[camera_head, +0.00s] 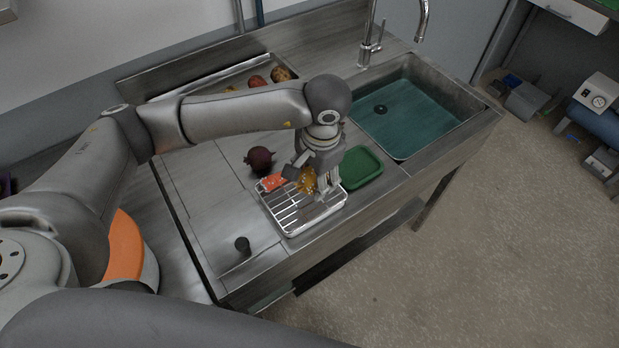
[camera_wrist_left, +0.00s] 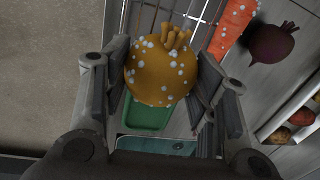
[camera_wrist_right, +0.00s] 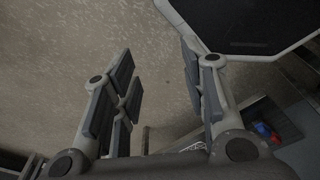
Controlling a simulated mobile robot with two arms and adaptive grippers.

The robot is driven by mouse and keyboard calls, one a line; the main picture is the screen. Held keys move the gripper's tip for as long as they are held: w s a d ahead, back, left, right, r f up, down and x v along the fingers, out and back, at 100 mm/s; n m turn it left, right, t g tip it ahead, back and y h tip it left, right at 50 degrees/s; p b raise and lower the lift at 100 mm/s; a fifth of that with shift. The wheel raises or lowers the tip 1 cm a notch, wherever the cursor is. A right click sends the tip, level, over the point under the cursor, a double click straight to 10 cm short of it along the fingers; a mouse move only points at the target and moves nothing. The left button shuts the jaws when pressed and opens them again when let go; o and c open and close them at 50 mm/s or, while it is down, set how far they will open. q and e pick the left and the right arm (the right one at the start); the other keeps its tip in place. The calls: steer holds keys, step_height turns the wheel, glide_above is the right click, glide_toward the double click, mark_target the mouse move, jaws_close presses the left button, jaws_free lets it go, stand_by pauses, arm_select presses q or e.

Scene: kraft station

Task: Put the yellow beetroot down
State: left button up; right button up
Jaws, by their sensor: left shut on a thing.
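The yellow beetroot (camera_wrist_left: 161,72) is round, orange-yellow with pale spots and short stalk stubs. My left gripper (camera_head: 318,184) is shut on it, one finger on each side in the left wrist view. In the head view the beetroot (camera_head: 307,180) shows partly behind the gripper, over the wire rack (camera_head: 290,215). I cannot tell whether it touches the rack. My right gripper (camera_wrist_right: 160,95) is open and empty above the floor in the right wrist view; it is not seen in the head view.
An orange spotted piece (camera_head: 272,182) lies at the rack's far left corner. A dark beetroot (camera_head: 260,160) lies beyond it. A green tray (camera_head: 360,167) is right of the rack. A sink (camera_head: 410,105) is behind. Several vegetables (camera_head: 257,81) lie in a recess at the back.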

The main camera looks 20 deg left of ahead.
mark_target(309, 188)
arm_select(q)
steer(key=shift+s+a+f, duration=0.1)
steer(key=shift+a+f, duration=0.1)
steer(key=shift+a, duration=0.05)
steer(key=shift+s+a+f, duration=0.1)
steer(key=shift+a+f, duration=0.1)
steer(key=shift+f, duration=0.05)
step_height(309, 188, down, 3)
steer(key=p, duration=0.2)
steer(key=shift+r+p, duration=0.15)
steer(key=shift+p, duration=0.2)
steer(key=shift+f, duration=0.45)
steer(key=o, duration=1.1)
arm_select(e)
steer(key=shift+s+d+r, duration=0.15)
steer(key=shift+s+r, duration=0.15)
steer(key=shift+r, duration=0.35)
steer(key=shift+s+d+r, duration=0.1)
steer(key=shift+s+r, duration=0.2)
steer(key=shift+r, duration=0.3)
arm_select(q)
steer(key=shift+r, duration=0.15)
arm_select(e)
steer(key=shift+r, duration=0.1)
